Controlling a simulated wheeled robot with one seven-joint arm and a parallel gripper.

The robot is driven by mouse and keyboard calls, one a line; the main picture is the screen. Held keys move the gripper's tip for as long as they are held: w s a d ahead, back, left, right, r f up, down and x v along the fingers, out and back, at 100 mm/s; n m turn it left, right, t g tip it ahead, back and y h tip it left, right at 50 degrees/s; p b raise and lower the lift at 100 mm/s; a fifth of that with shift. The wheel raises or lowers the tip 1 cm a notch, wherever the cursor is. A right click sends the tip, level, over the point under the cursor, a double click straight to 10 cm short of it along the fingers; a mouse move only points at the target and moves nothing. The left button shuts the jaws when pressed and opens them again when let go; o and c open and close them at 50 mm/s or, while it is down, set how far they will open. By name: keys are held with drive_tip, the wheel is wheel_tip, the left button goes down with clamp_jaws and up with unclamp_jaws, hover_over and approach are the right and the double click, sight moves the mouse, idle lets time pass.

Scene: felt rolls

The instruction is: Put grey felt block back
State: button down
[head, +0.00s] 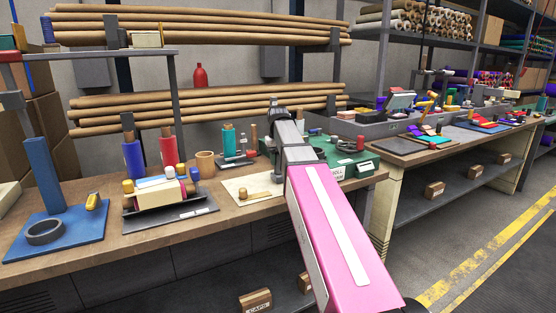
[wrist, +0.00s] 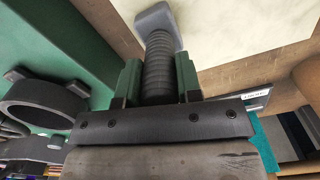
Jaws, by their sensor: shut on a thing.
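The grey felt block (wrist: 158,17) is a small grey head on a dark ribbed handle (wrist: 158,68) in the wrist view. My gripper (wrist: 158,80) has its two green fingers shut on the ribbed handle, one on each side. The block's head points away from the gripper, in front of wood and near a cream sheet; whether it touches anything cannot be told. In the head view my arm hides most of the gripper and the block. A cream sheet (head: 262,184) with a small wooden knob (head: 242,193) lies left of my arm.
A green board (head: 335,155) with a dark ring (head: 345,142) lies right of my arm; the ring also shows in the wrist view (wrist: 42,103). A teal roll (head: 229,140) and a brown cup (head: 205,162) stand behind the sheet. A loaded dark tray (head: 190,213) is left.

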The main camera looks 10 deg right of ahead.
drive_tip(key=shift+f, duration=0.15)
drive_tip(key=c, duration=0.7)
unclamp_jaws()
